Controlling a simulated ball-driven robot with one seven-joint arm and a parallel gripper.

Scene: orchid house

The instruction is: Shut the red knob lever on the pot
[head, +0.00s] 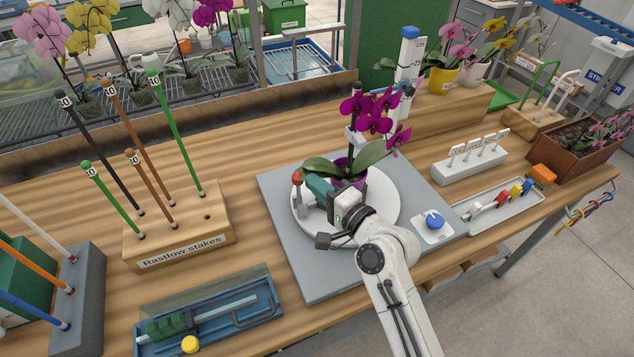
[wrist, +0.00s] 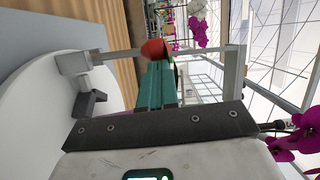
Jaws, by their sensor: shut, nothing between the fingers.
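The purple orchid's pot (head: 349,170) stands on a white round plate (head: 388,213) on a grey board. The red knob (head: 297,177) sits at the top of a grey upright piece at the plate's left side. It also shows in the wrist view (wrist: 153,50), on a light bar by a grey bracket (wrist: 73,63). My gripper (head: 309,181) has teal fingers, shut and empty, with their tips close beside the red knob. In the wrist view the fingertips (wrist: 158,66) overlap the knob's edge. I cannot tell whether they touch. My gripper and leaves hide part of the pot.
A stake block (head: 183,228) stands left, with a blue tray (head: 210,318) in front of it. A blue button (head: 434,221) sits on the board's right. A tool tray (head: 498,207) and label rack (head: 470,161) lie farther right. Orchid leaves and flowers (head: 368,112) overhang the gripper's area.

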